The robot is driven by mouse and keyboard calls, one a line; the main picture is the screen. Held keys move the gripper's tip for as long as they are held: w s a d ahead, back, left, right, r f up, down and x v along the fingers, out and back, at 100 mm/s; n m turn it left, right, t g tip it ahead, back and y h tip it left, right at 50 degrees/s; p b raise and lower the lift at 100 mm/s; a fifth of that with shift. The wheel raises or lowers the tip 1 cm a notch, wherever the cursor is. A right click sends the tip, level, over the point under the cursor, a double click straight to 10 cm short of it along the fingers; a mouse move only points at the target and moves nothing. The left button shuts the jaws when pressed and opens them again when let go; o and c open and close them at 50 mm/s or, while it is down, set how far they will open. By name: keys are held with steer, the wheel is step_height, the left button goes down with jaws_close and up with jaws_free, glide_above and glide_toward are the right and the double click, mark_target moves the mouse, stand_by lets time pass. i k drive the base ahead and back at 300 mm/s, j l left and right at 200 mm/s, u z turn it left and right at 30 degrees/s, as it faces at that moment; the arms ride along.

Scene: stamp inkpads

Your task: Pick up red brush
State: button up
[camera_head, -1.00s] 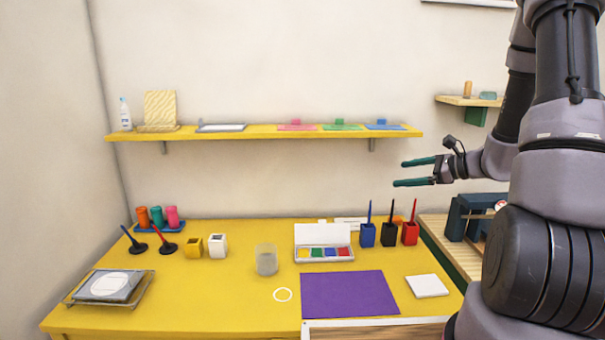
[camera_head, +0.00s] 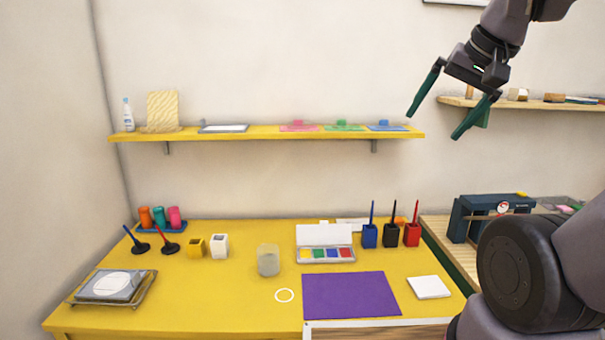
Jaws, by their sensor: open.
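A red brush (camera_head: 415,212) stands upright in a red square holder (camera_head: 412,235) at the back right of the yellow table. A black brush in a black holder (camera_head: 391,236) and a blue brush in a blue holder (camera_head: 369,237) stand to its left. Another brush with a red handle (camera_head: 162,235) leans in a dark round base (camera_head: 169,247) at the table's left. My gripper (camera_head: 435,127) is open and empty, its green fingers spread and pointing down-left. It is high above the red holder, in front of the wall near the yellow shelf's right end.
The yellow shelf (camera_head: 250,133) on the wall is close to my gripper. A paint box (camera_head: 325,253), purple sheet (camera_head: 350,295), white pad (camera_head: 428,287) and cup (camera_head: 268,260) lie on the table. A dark blue device (camera_head: 490,217) stands right of the holders.

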mark_target(415, 217)
steer(key=i+l, duration=0.1)
steer(key=l, duration=0.3)
steer(key=i+l, duration=0.15)
steer(key=l, duration=0.25)
steer(key=i+l, duration=0.1)
steer(key=l, duration=0.3)
steer(key=u, duration=0.05)
